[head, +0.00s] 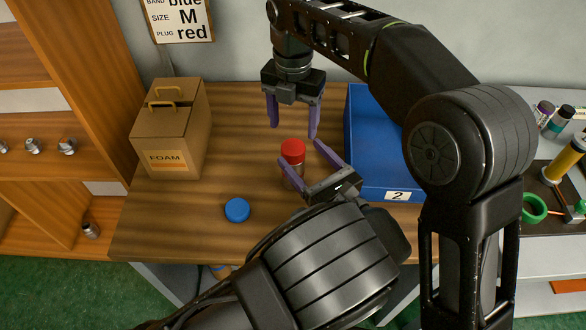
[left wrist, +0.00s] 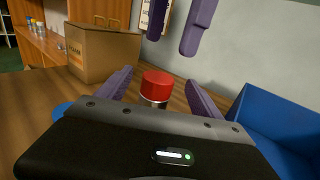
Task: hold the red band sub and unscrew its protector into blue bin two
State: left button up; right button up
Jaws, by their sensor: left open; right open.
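The sub (head: 290,183) stands upright on the wooden table with a red protector (head: 292,150) on top. Its red cap (left wrist: 156,84) also shows in the left wrist view, with a short piece of metallic body below. I cannot make out a red band. My left gripper (head: 307,158) is open, its purple fingers on either side of the sub, below the cap; contact is unclear. My right gripper (head: 293,128) is open and points down above the red protector, apart from it. Blue bin two (head: 385,187), labelled 2, stands to the right.
A blue cap (head: 237,210) lies on the table, front left of the sub. A cardboard FOAM box (head: 168,130) stands at the back left. A sign (head: 180,18) on the wall reads band blue, size M, plug red. A side surface at right holds bottles and a green ring (head: 534,208).

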aim_at(300, 164)
pick_arm(q)
notch_tip(300, 164, down, 4)
jog(key=x, duration=0.7)
jog(key=shift+w+a+r, duration=0.1)
jog(key=shift+w+a, duration=0.05)
jog(key=shift+w, duration=0.05)
jog(key=shift+c, duration=0.3)
grip_shut()
dwell(0.4)
